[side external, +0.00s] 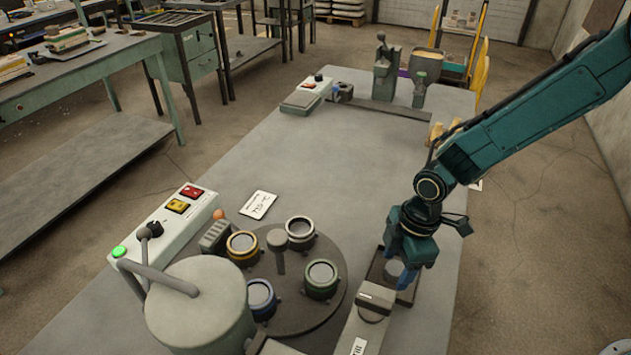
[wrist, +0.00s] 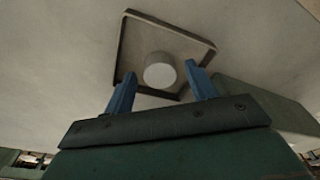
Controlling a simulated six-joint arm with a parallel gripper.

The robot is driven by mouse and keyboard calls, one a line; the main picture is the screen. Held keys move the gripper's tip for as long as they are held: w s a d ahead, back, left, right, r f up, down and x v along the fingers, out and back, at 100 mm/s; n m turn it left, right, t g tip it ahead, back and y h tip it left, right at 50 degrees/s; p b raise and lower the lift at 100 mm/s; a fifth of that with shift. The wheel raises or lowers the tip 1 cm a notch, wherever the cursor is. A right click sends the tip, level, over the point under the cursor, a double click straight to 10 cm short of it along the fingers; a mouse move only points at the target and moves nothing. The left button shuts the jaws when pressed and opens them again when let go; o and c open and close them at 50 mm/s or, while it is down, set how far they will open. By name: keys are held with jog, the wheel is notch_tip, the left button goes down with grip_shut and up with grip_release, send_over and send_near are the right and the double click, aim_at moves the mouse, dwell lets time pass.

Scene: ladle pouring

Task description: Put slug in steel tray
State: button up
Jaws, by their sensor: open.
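A short grey cylindrical slug (side external: 394,269) stands inside a shallow square tray with a dark rim (side external: 373,268), at the right side of the table. In the wrist view, the slug (wrist: 160,75) shows its pale round top, and the tray (wrist: 121,48) surrounds it. My gripper (side external: 399,266) is low over the tray, pointing down. Its blue fingers are apart, with the slug between and slightly beyond them in the wrist view (wrist: 160,69). I cannot tell whether either finger touches the slug. The gripper partly hides the tray in the side view.
A dark turntable (side external: 327,316) with several ringed cups is left of the tray. A grey block-like fixture (side external: 376,300) stands close in front of the tray. A control box (side external: 170,225) and large pot (side external: 200,308) are farther left. The table's middle is mostly clear.

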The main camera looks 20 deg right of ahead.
aim_at(403, 267)
notch_tip(403, 267, up, 12)
jog(key=d, duration=0.1)
jog(key=shift+s+d, duration=0.15)
jog(key=shift+d, duration=0.05)
dwell(0.4)
dwell(0.5)
jog(key=s+d+r+m+t, duration=0.3)
jog(key=s+d+r+m, duration=0.45)
jog(key=d+r, duration=0.4)
jog(key=s+d+r+m+t, duration=0.1)
jog(key=s+d+r+m, duration=0.1)
jog(key=s, duration=0.4)
jog(key=s+d+r+m+t+h, duration=0.1)
jog(key=s+d+r+m, duration=0.1)
jog(key=s+d+m, duration=0.2)
jog(key=shift+s+d+m, duration=0.35)
jog(key=shift+s+m, duration=0.55)
jog(key=shift+m, duration=0.25)
jog(key=shift+o, duration=0.2)
